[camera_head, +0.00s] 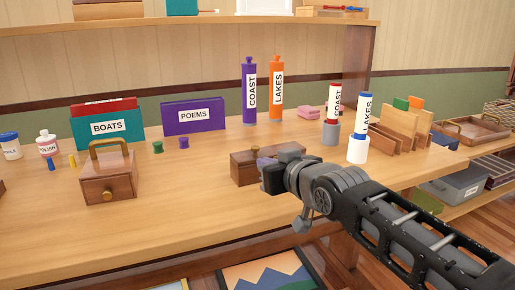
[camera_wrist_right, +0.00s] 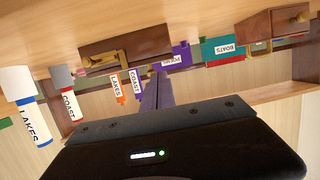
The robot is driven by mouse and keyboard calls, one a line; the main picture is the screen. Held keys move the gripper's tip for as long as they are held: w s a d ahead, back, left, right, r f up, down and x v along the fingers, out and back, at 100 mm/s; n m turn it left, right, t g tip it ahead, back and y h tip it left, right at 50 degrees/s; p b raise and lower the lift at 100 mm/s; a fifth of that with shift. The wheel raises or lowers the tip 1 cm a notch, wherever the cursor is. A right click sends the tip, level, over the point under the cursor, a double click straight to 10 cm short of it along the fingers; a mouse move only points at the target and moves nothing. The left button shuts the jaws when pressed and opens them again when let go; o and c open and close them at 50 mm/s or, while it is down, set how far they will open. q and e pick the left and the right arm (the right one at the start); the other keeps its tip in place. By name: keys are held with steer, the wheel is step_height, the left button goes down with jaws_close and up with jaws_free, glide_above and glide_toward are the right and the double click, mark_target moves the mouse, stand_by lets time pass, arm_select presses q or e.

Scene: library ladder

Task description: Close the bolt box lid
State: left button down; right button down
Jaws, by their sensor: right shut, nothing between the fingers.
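The bolt box is most likely the low dark-brown wooden box (camera_head: 243,168) at the middle of the desk, partly hidden behind my right gripper. In the right wrist view, which is upside down, the brown box (camera_wrist_right: 125,45) shows a brass fitting along one side. I cannot tell how far its lid is open. My right gripper (camera_head: 265,164) is at the box's right part in the head view. Its purple-grey fingers (camera_wrist_right: 152,92) are shut and empty, pointing toward the box; I cannot tell whether they touch it. My left gripper is not in view.
A brown drawer box (camera_head: 108,186) with a brass handle stands at the left. Purple COAST (camera_head: 249,90) and orange LAKES (camera_head: 276,88) tubes stand behind. A white-based LAKES tube (camera_head: 358,148) and wooden sorter (camera_head: 400,130) stand right. The desk front is clear.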

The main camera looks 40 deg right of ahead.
steer(key=shift+s+a+f, duration=0.2)
steer(key=shift+s+f, duration=0.05)
steer(key=shift+s, duration=0.3)
steer(key=shift+s+a+f, duration=0.15)
steer(key=shift+s+f, duration=0.05)
steer(key=shift+s, duration=0.35)
